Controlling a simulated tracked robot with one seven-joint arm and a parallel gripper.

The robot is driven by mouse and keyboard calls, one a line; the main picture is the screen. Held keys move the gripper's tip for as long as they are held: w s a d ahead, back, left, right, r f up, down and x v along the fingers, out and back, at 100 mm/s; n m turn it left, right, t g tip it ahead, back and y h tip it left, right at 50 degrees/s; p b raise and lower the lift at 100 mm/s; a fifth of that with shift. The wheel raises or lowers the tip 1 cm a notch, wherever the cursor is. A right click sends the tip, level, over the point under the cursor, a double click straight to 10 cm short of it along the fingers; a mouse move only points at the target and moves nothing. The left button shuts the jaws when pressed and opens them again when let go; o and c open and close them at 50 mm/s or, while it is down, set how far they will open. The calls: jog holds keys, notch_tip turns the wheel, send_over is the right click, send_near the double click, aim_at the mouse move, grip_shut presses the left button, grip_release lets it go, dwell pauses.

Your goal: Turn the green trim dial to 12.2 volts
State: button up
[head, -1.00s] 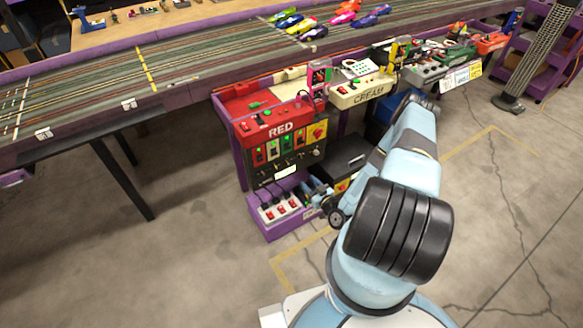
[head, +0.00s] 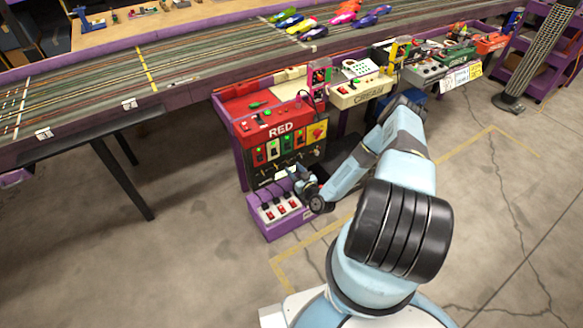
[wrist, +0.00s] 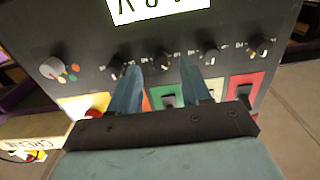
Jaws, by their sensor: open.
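The RED station's black front panel (head: 262,180) carries a row of small black dials below coloured switch plates. In the wrist view, which is upside down, a dial (wrist: 163,58) lines up with the green switch plate (wrist: 168,97) and appears to be the green trim dial. My gripper (wrist: 158,66) is open, with one finger on each side of that dial in the picture. I cannot tell whether the fingers touch it. In the head view my gripper (head: 291,175) is at the panel's lower part and hides some dials. The dial's setting is too small to read.
Neighbouring dials (wrist: 118,65) and (wrist: 210,55) sit close on both sides. A larger silver knob (wrist: 53,68) is at the left. A white readout (wrist: 155,8) is cut off at the top. A purple box with a power strip (head: 270,225) stands below the panel.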

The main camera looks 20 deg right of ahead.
aim_at(288, 162)
jog(key=shift+x, duration=1.35)
grip_shut()
